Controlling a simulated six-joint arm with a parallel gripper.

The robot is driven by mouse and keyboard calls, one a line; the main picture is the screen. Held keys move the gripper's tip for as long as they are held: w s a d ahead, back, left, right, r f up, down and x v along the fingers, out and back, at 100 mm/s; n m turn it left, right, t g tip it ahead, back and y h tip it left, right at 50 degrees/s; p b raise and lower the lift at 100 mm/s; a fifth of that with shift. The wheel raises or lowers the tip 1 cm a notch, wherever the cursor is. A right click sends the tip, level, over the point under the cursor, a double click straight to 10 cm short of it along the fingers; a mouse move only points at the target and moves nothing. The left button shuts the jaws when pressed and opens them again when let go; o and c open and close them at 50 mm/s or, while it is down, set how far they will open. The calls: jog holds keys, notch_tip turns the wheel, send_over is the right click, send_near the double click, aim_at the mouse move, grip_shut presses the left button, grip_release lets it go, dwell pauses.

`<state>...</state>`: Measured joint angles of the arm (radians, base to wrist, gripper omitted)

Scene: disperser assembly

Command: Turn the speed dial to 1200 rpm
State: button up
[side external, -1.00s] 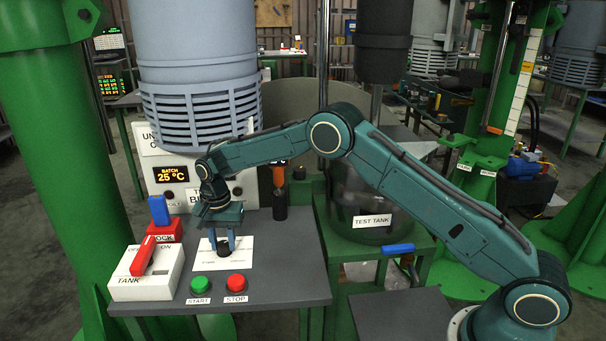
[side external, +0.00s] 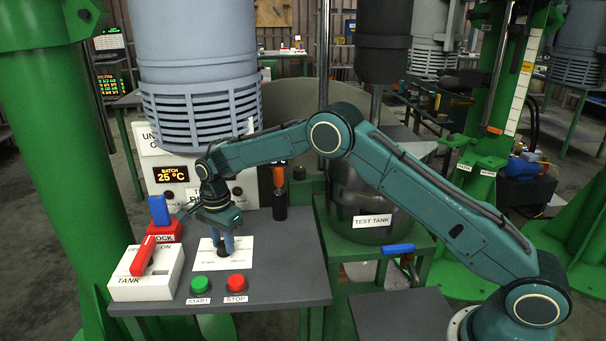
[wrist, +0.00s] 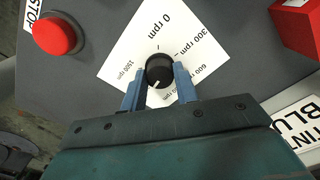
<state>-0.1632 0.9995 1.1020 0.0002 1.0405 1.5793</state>
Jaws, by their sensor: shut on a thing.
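The speed dial is a round black knob (wrist: 160,69) on a white scale card (wrist: 118,38) in the wrist view. Its white pointer mark faces the lower, slightly left side of the knob. The card reads 0 rpm at the top, 300 rpm and 600 rpm on the right and 1500 rpm on the left. A label at the bottom is partly covered, and the 1200 rpm label is not visible. My gripper (wrist: 158,78) is shut on the knob, one blue finger on each side. In the side external view my gripper (side external: 223,246) points down at the card.
The green START button (side external: 200,285) and red STOP button (side external: 236,282) are in front of the card. A white TANK box (side external: 147,280) with a red lever and a red LOCK block (side external: 165,232) with a blue handle stand to the left.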

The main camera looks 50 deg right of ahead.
aim_at(223, 243)
jog(key=o, duration=1)
jog(key=shift+r, duration=6.95)
